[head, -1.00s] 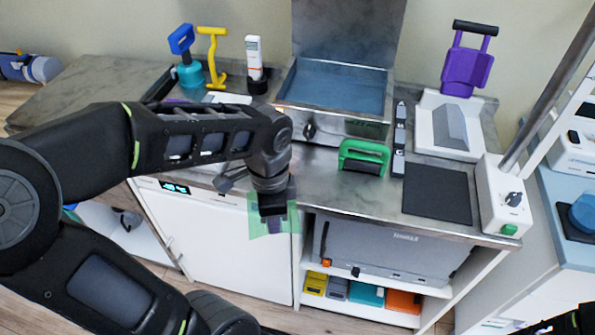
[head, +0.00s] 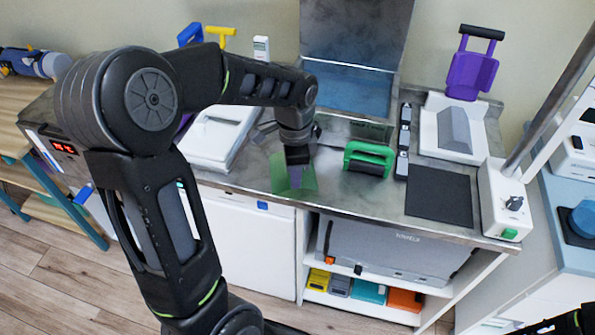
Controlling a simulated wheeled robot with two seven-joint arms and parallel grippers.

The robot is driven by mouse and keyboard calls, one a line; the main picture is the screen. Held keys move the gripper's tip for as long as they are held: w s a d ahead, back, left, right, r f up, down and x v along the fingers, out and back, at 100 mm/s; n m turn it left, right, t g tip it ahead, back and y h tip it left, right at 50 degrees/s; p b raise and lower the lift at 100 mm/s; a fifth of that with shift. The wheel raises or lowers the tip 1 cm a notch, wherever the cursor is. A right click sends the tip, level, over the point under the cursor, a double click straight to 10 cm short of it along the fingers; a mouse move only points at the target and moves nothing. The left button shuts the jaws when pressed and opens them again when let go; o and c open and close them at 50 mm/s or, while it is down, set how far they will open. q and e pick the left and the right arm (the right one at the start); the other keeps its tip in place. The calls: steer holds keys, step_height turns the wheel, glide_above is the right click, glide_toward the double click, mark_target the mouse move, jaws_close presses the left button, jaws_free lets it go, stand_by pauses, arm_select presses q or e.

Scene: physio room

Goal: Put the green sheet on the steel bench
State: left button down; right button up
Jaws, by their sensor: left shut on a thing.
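The green sheet (head: 308,182) is thin and see-through. It shows over the front part of the steel bench (head: 345,202), left of a green-handled tool. My left gripper (head: 296,178) points down and is shut on the sheet, with green showing on both sides of the fingers. I cannot tell whether the sheet touches the bench top. At the bottom right corner a dark part of my other arm shows, but the right gripper itself is not in view.
The green-handled tool (head: 369,158) stands just right of the sheet. A dark mat (head: 439,196) lies further right. A steel basin (head: 350,92) with a raised lid is behind, and a white device (head: 220,135) is left. Bare bench lies between sheet and mat.

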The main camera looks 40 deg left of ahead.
arm_select(q)
steer(key=shift+w+a+f+p, duration=0.2)
steer(key=shift+w+f, duration=0.05)
steer(key=shift+w, duration=0.25)
steer(key=shift+w+a+f+p, duration=0.15)
steer(key=shift+w+f, duration=0.05)
steer(key=shift+w, duration=0.3)
steer(key=shift+f, duration=0.35)
steer(key=shift+f+b, duration=0.45)
steer(key=shift+f, duration=0.1)
steer(key=c, duration=1.6)
jaws_free()
steer(key=shift+o, duration=0.2)
steer(key=shift+r, duration=0.1)
steer(key=shift+r+p, duration=0.6)
steer(key=shift+r, duration=0.05)
step_height(320, 180, up, 12)
steer(key=b, duration=0.1)
steer(key=shift+f, duration=0.15)
